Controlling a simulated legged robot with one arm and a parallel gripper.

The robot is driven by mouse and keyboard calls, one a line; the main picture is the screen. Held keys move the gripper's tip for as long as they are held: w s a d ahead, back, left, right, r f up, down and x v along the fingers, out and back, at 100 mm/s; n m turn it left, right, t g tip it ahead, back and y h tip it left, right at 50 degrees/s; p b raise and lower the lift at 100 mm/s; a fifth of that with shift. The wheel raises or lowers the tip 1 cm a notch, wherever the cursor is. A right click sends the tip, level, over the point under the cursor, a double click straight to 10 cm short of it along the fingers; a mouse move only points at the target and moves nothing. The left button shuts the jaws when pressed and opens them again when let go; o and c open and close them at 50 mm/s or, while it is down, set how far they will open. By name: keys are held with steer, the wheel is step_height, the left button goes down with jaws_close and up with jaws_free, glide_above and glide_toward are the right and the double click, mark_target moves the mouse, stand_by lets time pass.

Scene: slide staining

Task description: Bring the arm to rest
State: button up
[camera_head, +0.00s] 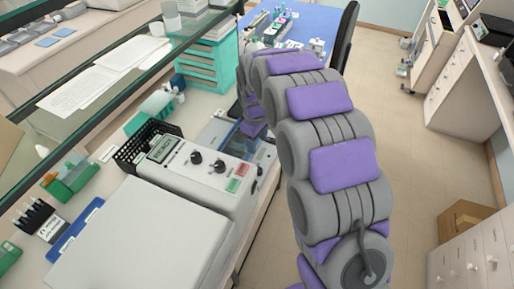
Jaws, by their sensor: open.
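My grey and purple arm (330,140) rises from the bottom right, arches over at the far end and bends down beside the bench edge. Its far part (253,128) hangs behind the right side of the white control box. I cannot make out my gripper or its fingers; they are hidden or too small to tell. I see nothing held.
A white instrument with a control box (205,180) stands on the bench beside the arm. A black rack (146,142) and teal drawers (209,66) stand behind. A blue-topped table (310,20) and a dark chair (347,35) are farther back.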

steer(key=shift+r, duration=0.6)
steer(key=s+d+r+m+g+b, duration=0.1)
steer(key=s+d+r+m, duration=0.25)
steer(key=s+d, duration=0.4)
steer(key=s+d+r+m+b, duration=0.15)
steer(key=s+d+r, duration=0.3)
steer(key=s, duration=0.55)
steer(key=s+d+f+m+b, duration=0.1)
steer(key=s+d+m, duration=0.1)
steer(key=s, duration=0.9)
steer(key=s+d+f+m+g+b, duration=0.1)
steer(key=s+d+f+m, duration=0.1)
steer(key=s, duration=0.8)
steer(key=d+m, duration=0.1)
steer(key=m, duration=0.1)
steer(key=shift+s+d+m, duration=0.25)
steer(key=shift+s+m, duration=0.1)
steer(key=shift+m, duration=0.05)
